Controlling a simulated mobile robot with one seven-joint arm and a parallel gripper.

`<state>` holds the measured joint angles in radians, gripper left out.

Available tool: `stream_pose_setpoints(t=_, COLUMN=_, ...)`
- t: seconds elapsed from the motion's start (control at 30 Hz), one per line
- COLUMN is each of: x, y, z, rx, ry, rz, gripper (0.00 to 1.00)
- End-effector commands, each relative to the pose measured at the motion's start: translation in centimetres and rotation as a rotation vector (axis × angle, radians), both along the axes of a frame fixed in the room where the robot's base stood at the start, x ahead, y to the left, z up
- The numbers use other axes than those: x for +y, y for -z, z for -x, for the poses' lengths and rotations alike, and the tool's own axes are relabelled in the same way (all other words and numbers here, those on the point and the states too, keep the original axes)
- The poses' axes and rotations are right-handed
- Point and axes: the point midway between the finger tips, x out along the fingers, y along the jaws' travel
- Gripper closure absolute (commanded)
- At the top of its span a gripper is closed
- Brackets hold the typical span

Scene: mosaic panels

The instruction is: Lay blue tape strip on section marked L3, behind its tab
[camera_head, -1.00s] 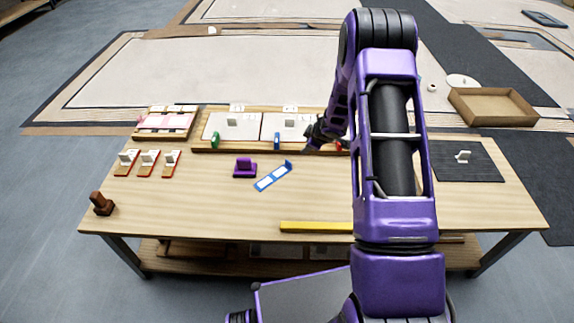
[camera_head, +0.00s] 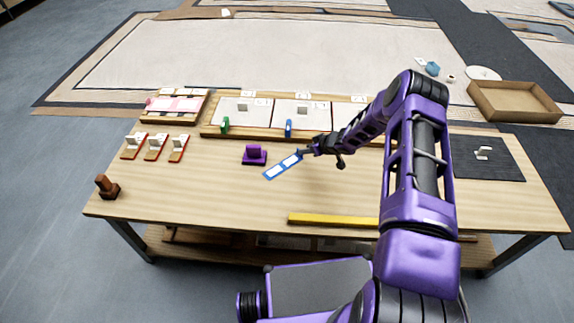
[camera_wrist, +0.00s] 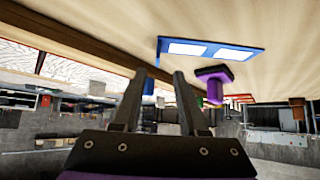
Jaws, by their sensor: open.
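The blue tape strip (camera_head: 282,166), blue with two white patches, lies flat on the table front of the board. It also shows in the wrist view (camera_wrist: 208,49). My gripper (camera_head: 306,152) is open and empty, close to the strip's right end; I cannot tell if it touches. In the wrist view its fingers (camera_wrist: 160,75) are apart, with the strip beyond and to the right. The board (camera_head: 212,131) holds pale sections with a green tab (camera_head: 225,125) and a blue tab (camera_head: 289,128). Labels are too small to read. My arm covers the board's right part.
A purple block (camera_head: 254,155) stands left of the strip, also in the wrist view (camera_wrist: 214,76). A yellow bar (camera_head: 332,220) lies at the front edge. A brown stamp-like piece (camera_head: 107,188) stands at the left corner. A dark mat (camera_head: 486,168) lies at right.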

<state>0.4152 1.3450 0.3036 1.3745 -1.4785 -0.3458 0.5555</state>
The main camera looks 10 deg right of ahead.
Motion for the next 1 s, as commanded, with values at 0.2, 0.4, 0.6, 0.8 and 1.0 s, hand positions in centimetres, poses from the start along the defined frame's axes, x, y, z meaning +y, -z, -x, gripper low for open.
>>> stream_pose_setpoints(t=0.2, x=0.5, y=1.1, z=-0.9, rx=0.0, ry=0.0, rz=0.002, gripper=0.57)
stream_pose_setpoints(t=0.4, x=1.3, y=3.1, z=-2.4, rx=0.0, ry=-0.001, rz=0.002, gripper=0.57)
stream_pose_setpoints(t=0.6, x=2.0, y=4.6, z=-3.7, rx=0.0, ry=-0.001, rz=0.002, gripper=0.57)
stream_pose_setpoints(t=0.8, x=2.1, y=4.7, z=-3.9, rx=0.0, ry=0.001, rz=0.002, gripper=0.57)
stream_pose_setpoints(t=1.0, x=2.1, y=4.6, z=-3.9, rx=0.0, ry=0.001, rz=0.002, gripper=0.76)
